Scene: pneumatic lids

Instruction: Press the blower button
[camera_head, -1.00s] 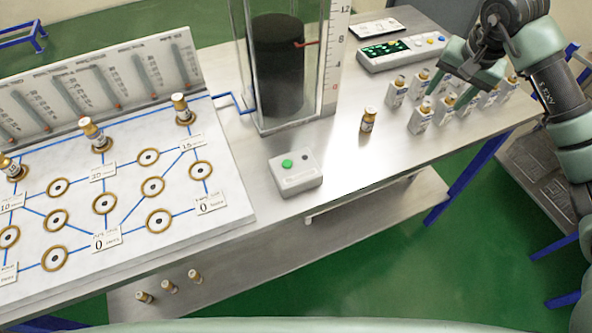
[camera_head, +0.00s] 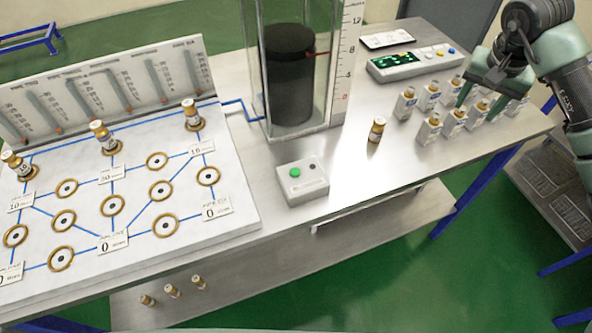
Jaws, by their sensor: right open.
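A small white box (camera_head: 304,187) with a green button (camera_head: 295,172) and a smaller dark button (camera_head: 311,167) sits near the front edge of the metal table, right of the white board. No label on it is readable, so I cannot tell if it is the blower. My right gripper (camera_head: 474,103) is open at the right, above the small white bottle boxes, well to the right of the button box. I cannot tell whether its fingers touch a bottle. My left gripper is not in view.
The white board (camera_head: 140,232) with brass rings, blue lines and several bottles fills the left. A clear tank (camera_head: 333,100) with a black cylinder stands behind the button box. A lone bottle (camera_head: 376,130) stands right of it. A control panel (camera_head: 412,62) is at the back.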

